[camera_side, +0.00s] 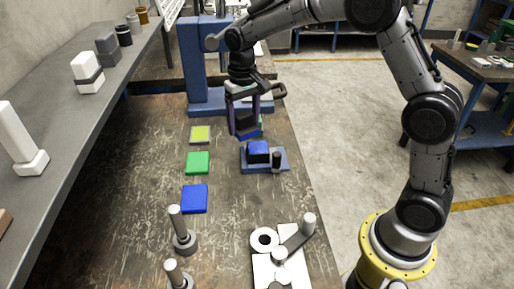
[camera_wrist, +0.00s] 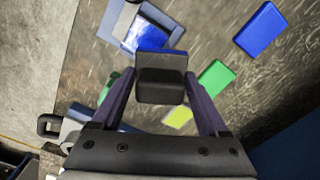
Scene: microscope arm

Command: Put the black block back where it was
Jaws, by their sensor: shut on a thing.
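My gripper (camera_side: 243,130) is shut on the black block (camera_wrist: 161,86) and holds it above the table. In the wrist view the block sits between the two dark purple fingertips. In the side view the block (camera_side: 244,121) is partly covered by the fingers. A blue block (camera_side: 258,148) sits on a blue-grey base (camera_side: 249,167) just in front of my gripper, beside a short black post (camera_side: 277,160). The blue block also shows beyond the held block in the wrist view (camera_wrist: 152,37). A blue patch shows just under my gripper; I cannot tell what it belongs to.
Yellow (camera_side: 200,134), green (camera_side: 197,163) and blue (camera_side: 194,198) pads lie in a column to the left. A blue stand (camera_side: 194,80) rises behind. Metal posts (camera_side: 180,230) and a white plate fixture (camera_side: 280,268) stand in front. A grey shelf (camera_side: 65,110) runs along the left.

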